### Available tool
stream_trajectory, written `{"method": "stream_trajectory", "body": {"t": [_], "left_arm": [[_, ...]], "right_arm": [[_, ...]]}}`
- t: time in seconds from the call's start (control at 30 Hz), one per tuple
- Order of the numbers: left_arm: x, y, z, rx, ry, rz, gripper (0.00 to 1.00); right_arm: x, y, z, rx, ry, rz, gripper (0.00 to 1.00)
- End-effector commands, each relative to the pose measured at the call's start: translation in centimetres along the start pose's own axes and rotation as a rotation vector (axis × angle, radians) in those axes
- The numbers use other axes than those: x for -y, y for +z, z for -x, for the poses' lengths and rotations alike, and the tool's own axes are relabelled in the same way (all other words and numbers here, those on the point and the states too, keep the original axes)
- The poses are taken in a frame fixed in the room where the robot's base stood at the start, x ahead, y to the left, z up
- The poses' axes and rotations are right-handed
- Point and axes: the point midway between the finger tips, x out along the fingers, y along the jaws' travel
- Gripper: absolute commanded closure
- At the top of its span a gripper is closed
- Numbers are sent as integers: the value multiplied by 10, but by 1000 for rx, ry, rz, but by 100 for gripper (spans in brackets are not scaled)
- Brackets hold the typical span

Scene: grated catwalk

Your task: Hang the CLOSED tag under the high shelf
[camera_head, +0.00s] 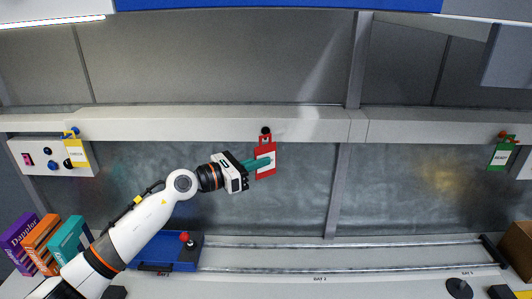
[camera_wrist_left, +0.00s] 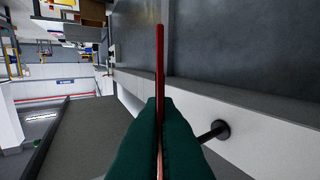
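A red tag (camera_head: 265,172) with a white label and a handle-like loop at its top hangs upright at the middle of the head view. The fingers cover its lettering. My left gripper (camera_head: 259,163), with teal fingers, is shut on it. In the left wrist view the tag (camera_wrist_left: 160,60) is edge-on between the fingers (camera_wrist_left: 159,130). A black peg (camera_head: 266,130) stands out from the long pale shelf (camera_head: 200,122), at the loop's top. The peg also shows in the left wrist view (camera_wrist_left: 218,129), partly behind a finger. I cannot tell if the loop is around it.
A yellow tag (camera_head: 77,153) hangs at the left near a switch box (camera_head: 38,162). A green tag (camera_head: 502,156) hangs at the right. Below are books (camera_head: 40,243), a blue tray (camera_head: 155,250) and rails (camera_head: 320,246). The wall between the tags is clear.

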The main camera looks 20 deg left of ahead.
Motion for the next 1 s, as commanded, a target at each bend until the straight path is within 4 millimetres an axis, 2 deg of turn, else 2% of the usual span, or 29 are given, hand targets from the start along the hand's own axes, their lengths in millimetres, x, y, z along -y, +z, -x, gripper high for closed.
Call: {"method": "stream_trajectory", "body": {"t": [0.7, 1.0], "left_arm": [[-18, 0, 11, 2, 0, 1, 100], [-21, 0, 13, 1, 0, 1, 100]], "right_arm": [[-1, 2, 17, 1, 2, -1, 64], [-2, 2, 18, 1, 2, -1, 64]]}}
